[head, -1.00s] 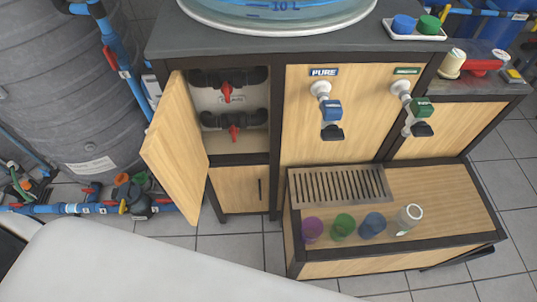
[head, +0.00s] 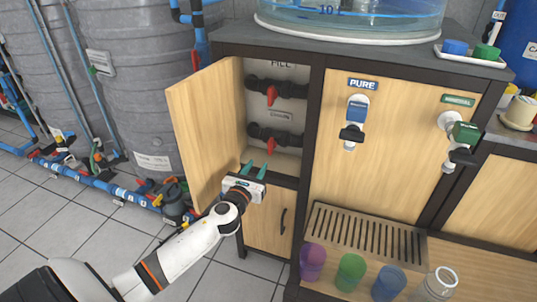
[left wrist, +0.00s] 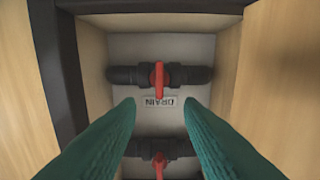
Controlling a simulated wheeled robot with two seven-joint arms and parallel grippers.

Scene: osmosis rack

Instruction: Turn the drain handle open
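The cabinet holds two dark pipes with red valve handles. The drain valve handle (head: 272,146) is on the lower pipe, under a label, and points crosswise to its pipe. My left gripper (head: 255,168) is open and empty, in front of and below this handle at the cabinet opening. In the left wrist view the label reads upside down. There the drain handle (left wrist: 158,80) is on the upper pipe, beyond and between the spread green fingers (left wrist: 160,105), apart from them. My right gripper is out of view.
The cabinet door (head: 208,125) stands open left of my left gripper. The fill valve handle (head: 271,95) is above the drain one. Several cups, including a purple one (head: 313,262), stand at the lower right. Pipes and tanks are at the left.

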